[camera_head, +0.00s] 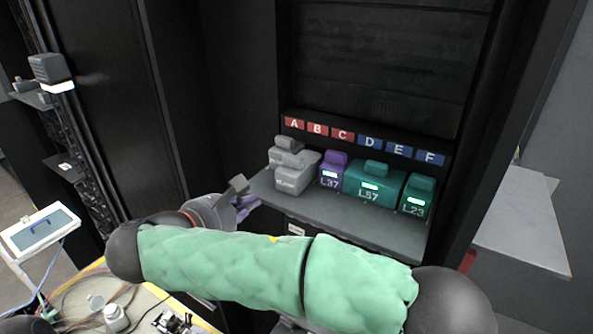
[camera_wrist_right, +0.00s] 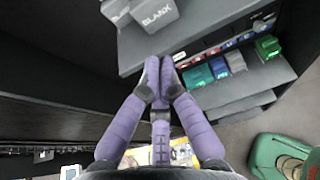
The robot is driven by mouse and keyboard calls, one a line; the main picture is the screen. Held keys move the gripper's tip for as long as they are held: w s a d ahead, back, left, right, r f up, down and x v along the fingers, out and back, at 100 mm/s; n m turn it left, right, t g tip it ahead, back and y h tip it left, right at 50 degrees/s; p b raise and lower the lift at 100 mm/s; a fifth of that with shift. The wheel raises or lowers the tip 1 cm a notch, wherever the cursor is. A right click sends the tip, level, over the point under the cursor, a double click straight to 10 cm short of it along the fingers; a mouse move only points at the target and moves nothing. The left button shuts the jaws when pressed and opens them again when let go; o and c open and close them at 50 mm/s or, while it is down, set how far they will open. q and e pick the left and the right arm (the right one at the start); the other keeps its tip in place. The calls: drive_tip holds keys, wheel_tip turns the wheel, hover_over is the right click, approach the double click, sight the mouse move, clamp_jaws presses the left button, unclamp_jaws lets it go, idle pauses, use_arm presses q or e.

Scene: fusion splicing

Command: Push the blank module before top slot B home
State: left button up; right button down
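Two grey modules stand at the left end of the shelf (camera_head: 350,226) in the head view, below labels A and B. The nearer one (camera_head: 294,178) sticks out further toward the front than the one behind it (camera_head: 287,152). The wrist view shows a grey module marked BLANK (camera_wrist_right: 156,12) at the top edge, partly cut off. My right gripper (camera_head: 246,204) is left of the shelf's front left corner, apart from the modules. Its purple fingers (camera_wrist_right: 158,68) meet at the tips with nothing between them. My left gripper is not seen.
The label strip (camera_head: 356,140) runs behind. Dark cabinet walls flank the shelf; its front strip is bare.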

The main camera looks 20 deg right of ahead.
sight(294, 171)
drive_tip(key=shift+r+b+x, duration=0.15)
drive_tip(key=shift+b+x, duration=0.65)
drive_tip(key=shift+x, duration=1.35)
drive_tip(key=shift+r+b+x, duration=0.15)
drive_tip(key=shift+b+x, duration=0.65)
drive_tip(key=shift+x, duration=1.3)
drive_tip(key=shift+w+d+p, duration=0.45)
drive_tip(key=shift+w+d, duration=0.55)
drive_tip(key=shift+d, duration=0.25)
drive_tip(key=shift+w+d+p, duration=0.45)
drive_tip(key=shift+w+d, duration=0.5)
drive_tip(key=shift+d, duration=0.35)
drive_tip(key=shift+w+d+p, duration=0.45)
drive_tip(key=shift+w+d, duration=0.55)
drive_tip(key=shift+d, duration=0.25)
drive_tip(key=shift+s+a+p, duration=0.2)
drive_tip(key=shift+s+a, duration=0.65)
drive_tip(key=shift+a, duration=0.2)
drive_tip(key=shift+s+a+p, duration=0.15)
drive_tip(key=shift+s+a, duration=0.65)
drive_tip(key=shift+a, duration=0.3)
drive_tip(key=shift+s+a+p, duration=0.2)
drive_tip(key=shift+s+a, duration=0.65)
drive_tip(key=shift+a, duration=0.2)
drive_tip(key=shift+f, duration=0.1)
